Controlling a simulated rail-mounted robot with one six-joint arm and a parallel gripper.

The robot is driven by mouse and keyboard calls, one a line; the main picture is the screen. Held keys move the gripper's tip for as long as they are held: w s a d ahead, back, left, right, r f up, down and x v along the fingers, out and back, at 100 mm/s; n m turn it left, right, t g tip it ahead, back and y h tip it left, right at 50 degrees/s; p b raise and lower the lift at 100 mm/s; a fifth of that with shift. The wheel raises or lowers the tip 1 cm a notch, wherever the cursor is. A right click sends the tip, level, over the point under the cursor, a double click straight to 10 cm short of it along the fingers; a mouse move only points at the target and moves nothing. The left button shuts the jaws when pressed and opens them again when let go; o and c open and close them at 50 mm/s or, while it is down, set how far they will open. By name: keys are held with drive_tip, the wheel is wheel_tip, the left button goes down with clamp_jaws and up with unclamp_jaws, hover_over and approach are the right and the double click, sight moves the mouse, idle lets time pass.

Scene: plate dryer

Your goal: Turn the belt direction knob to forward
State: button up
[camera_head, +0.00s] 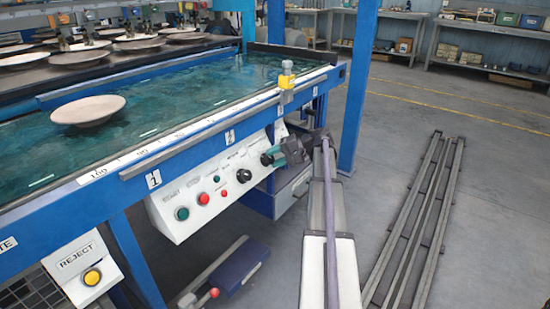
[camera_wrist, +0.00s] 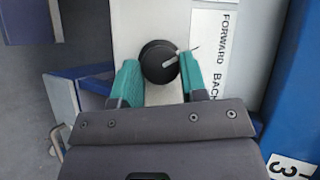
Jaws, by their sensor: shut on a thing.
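The belt direction knob (camera_wrist: 157,52) is round and black, with a pale pointer line, on a white panel in the wrist view. The line points right and slightly up, toward the lower end of the word FORWARD (camera_wrist: 226,38). The label BACK (camera_wrist: 215,88) is printed below it. My gripper (camera_wrist: 159,64) has one teal finger on each side of the knob and is shut on it. In the head view my gripper (camera_head: 270,157) is at the right end of the white control panel (camera_head: 178,213), where it largely hides the knob.
Another black knob (camera_head: 243,175), a red button (camera_head: 203,198) and a green button (camera_head: 182,213) sit left of my gripper. The blue table frame (camera_head: 215,134) runs above the panel. A blue post (camera_head: 355,90) stands behind, and metal rails (camera_head: 420,215) lie on the floor at right.

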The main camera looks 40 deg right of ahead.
drive_tip(key=o, duration=0.9)
drive_tip(key=p+v, duration=0.4)
drive_tip(key=v, duration=0.6)
drive_tip(key=shift+s+d+r, duration=0.15)
drive_tip(key=shift+s+d, duration=0.05)
drive_tip(key=shift+s, duration=0.1)
